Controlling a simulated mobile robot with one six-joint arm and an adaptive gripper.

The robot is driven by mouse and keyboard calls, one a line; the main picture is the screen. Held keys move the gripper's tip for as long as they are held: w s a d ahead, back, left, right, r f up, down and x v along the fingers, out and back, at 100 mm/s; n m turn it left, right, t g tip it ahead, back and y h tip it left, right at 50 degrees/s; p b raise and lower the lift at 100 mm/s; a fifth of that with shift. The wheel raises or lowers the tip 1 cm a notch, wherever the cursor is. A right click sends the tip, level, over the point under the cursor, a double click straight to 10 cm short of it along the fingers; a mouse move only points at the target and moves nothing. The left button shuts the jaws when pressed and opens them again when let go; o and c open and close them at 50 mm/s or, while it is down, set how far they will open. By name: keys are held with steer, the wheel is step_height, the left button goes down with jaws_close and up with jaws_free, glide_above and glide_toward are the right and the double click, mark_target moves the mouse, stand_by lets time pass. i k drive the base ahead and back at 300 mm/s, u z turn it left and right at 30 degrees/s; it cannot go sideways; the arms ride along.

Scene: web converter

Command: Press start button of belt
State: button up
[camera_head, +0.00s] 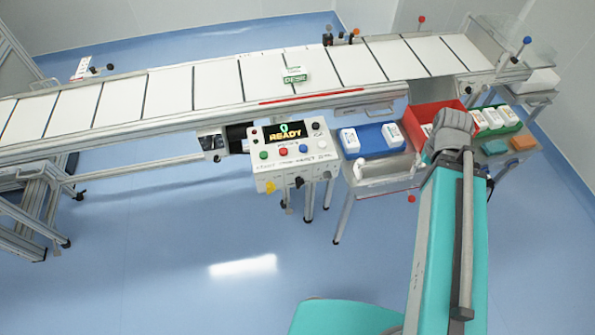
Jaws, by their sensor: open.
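The control box (292,170) is a white panel mounted at the front side of the belt (215,85). Its dark display (286,133) reads READY in yellow. Below the display is a row of buttons: a green button (263,155) at the left, then a red button (283,151), a blue button (303,148) and a white button (322,144). The labels are too small to read surely. My teal arm rises at the right, apart from the control box, and ends in a grey joint. My gripper cannot be made out in this view.
Right of the control box is a table with a blue bin (372,150), a red bin (411,117) and a green bin (510,118) holding white items. A yellow knob (270,187) sits low on the box. The blue floor (150,260) in front of the box is clear.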

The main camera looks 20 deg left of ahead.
mark_target(263, 155)
steer(key=u, duration=1)
steer(key=i, duration=1)
